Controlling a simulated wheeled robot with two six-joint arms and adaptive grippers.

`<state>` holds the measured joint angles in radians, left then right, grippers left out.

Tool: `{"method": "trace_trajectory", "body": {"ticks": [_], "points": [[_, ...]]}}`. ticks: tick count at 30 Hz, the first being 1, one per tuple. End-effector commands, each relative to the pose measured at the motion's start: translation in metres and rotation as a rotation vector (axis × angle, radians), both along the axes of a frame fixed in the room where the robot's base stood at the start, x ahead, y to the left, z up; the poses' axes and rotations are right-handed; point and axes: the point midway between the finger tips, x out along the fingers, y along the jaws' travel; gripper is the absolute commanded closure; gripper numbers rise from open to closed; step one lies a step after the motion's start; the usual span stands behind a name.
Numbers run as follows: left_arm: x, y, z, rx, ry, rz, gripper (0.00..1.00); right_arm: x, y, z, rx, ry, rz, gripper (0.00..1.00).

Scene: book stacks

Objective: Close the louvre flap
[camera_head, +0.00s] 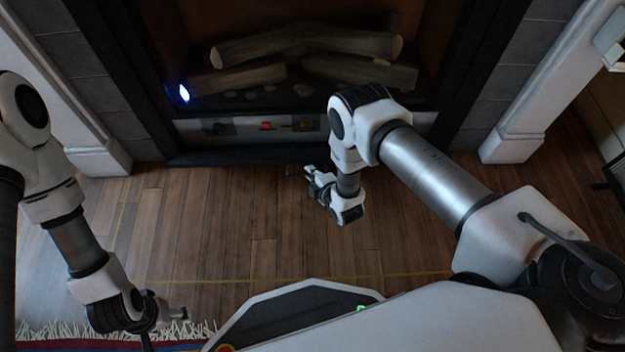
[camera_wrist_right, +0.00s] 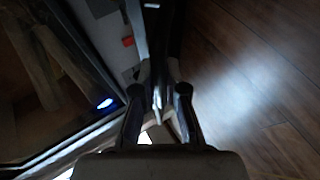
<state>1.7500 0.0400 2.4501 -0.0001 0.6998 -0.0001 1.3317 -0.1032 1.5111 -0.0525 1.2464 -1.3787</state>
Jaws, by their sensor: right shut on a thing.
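The louvre flap (camera_head: 235,157) is the dark strip along the bottom of the fireplace. It is folded down and outward, and the pale control panel (camera_head: 345,122) above it is exposed. My right gripper (camera_head: 307,173) is at the flap's front edge, right of its middle. In the right wrist view the flap (camera_wrist_right: 162,35) runs as a dark strip between the fingers of my right gripper (camera_wrist_right: 159,92), which is shut on its edge. My left gripper (camera_head: 182,314) is low at the left, away from the flap; its finger opening is too small to tell.
The panel carries a dark knob (camera_head: 220,128), a red switch (camera_head: 266,126) and a brass knob (camera_head: 304,125). Logs (camera_head: 305,45) lie in the firebox above, with a blue-white light (camera_head: 184,92) at left. White pillars flank the fireplace. The wooden floor (camera_head: 220,230) in front is clear.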

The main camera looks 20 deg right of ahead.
Motion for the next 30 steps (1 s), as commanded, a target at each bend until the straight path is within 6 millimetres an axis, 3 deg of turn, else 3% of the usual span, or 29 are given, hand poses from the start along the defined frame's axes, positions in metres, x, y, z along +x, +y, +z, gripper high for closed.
{"method": "trace_trajectory", "body": {"ticks": [1, 10, 21, 30], "points": [[0.000, 0.000, 0.014, 0.000, 0.000, 0.000, 0.32, 0.008, -0.003, 0.018, 0.011, 0.037, -0.002, 1.00], [0.000, 0.000, 0.026, 0.000, 0.000, 0.000, 0.32, 0.054, -0.016, 0.056, 0.089, 0.305, -0.001, 1.00], [0.000, 0.000, 0.015, 0.000, 0.000, 0.000, 0.32, 0.104, -0.031, 0.078, 0.092, 0.314, -0.001, 1.00], [0.000, 0.000, 0.009, 0.000, 0.000, 0.000, 0.32, 0.124, -0.036, 0.086, 0.092, 0.314, 0.000, 1.00]]}}
